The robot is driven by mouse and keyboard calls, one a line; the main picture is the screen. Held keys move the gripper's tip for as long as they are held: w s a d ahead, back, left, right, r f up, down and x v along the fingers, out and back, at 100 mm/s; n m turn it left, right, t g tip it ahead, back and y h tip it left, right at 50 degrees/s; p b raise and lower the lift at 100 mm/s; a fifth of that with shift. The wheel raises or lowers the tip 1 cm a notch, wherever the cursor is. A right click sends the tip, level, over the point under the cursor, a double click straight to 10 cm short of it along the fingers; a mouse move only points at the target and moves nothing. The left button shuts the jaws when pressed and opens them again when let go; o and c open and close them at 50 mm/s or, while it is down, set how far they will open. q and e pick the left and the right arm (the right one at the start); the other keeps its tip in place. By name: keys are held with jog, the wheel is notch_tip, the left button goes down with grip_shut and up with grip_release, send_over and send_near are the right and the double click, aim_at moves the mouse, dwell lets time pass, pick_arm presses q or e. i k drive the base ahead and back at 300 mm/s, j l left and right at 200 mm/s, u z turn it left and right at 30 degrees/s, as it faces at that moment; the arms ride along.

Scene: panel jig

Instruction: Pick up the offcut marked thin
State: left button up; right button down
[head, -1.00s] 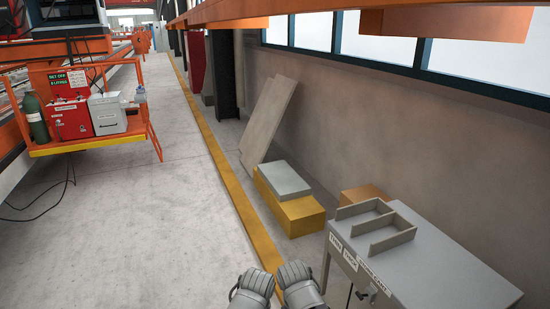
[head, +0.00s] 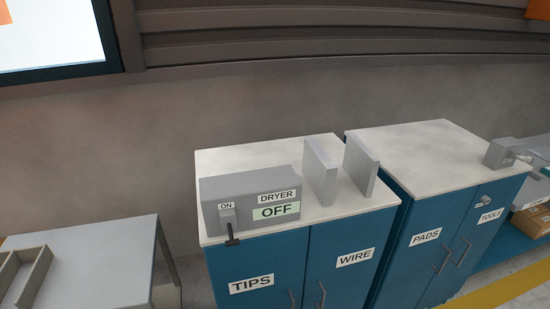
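No offcut marked thin can be made out in the head view. At the left edge stands a grey table (head: 110,262), cut off by the frame. On it is part of a grey divided rack (head: 37,277), whose front labels are out of the frame. I cannot see any offcut in the visible part of the rack. Neither of my grippers is in view.
A blue cabinet (head: 270,262) labelled TIPS and WIRE carries a grey dryer box (head: 240,190) reading OFF and two upright grey plates (head: 320,170) (head: 361,165). A second blue cabinet (head: 432,245) is labelled PADS and TOOLS. A cardboard box (head: 532,220) sits at the right edge.

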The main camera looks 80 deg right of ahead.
aim_at(360, 163)
jog(key=z, duration=3.4)
